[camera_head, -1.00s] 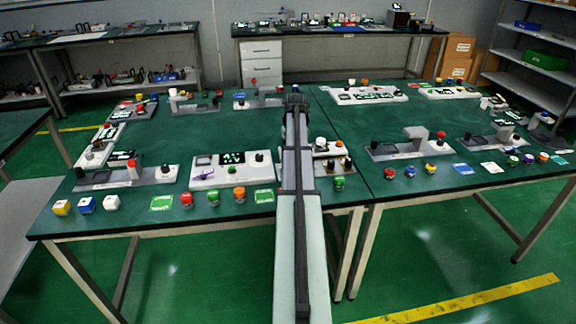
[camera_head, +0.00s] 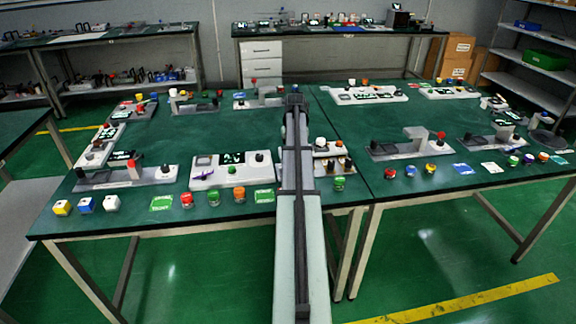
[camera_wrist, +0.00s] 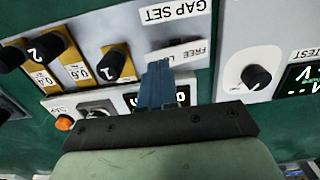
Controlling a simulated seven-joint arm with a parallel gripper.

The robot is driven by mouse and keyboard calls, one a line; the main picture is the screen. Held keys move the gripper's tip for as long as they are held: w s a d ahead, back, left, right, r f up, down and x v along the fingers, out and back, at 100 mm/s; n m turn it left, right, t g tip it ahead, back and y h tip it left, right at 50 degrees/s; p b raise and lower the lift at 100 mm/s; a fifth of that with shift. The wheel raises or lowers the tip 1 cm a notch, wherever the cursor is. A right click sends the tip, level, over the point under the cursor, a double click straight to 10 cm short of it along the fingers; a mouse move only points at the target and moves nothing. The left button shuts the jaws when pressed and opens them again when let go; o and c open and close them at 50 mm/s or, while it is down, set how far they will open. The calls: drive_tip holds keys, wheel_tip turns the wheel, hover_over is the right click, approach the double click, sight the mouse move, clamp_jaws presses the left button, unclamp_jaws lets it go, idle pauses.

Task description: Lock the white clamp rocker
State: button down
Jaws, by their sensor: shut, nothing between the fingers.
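My gripper (camera_wrist: 157,78) shows in the wrist view with its blue fingers shut and nothing between them. The fingertips are over the lower part of a white panel (camera_wrist: 155,38) marked "GAP SET". I cannot tell whether the fingers touch the panel. In the head view my arm covers part of this panel (camera_head: 322,164).
Dark numbered knobs (camera_wrist: 116,63) stand left of the fingers. A small display and an orange button (camera_wrist: 63,124) lie below them. Another panel with a black knob (camera_wrist: 257,76) is on the right. Other devices crowd the green table (camera_head: 240,118).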

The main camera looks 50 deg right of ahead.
drive_tip(key=shift+f, duration=1.15)
idle(1.4)
drive_tip(key=shift+r, duration=3.55)
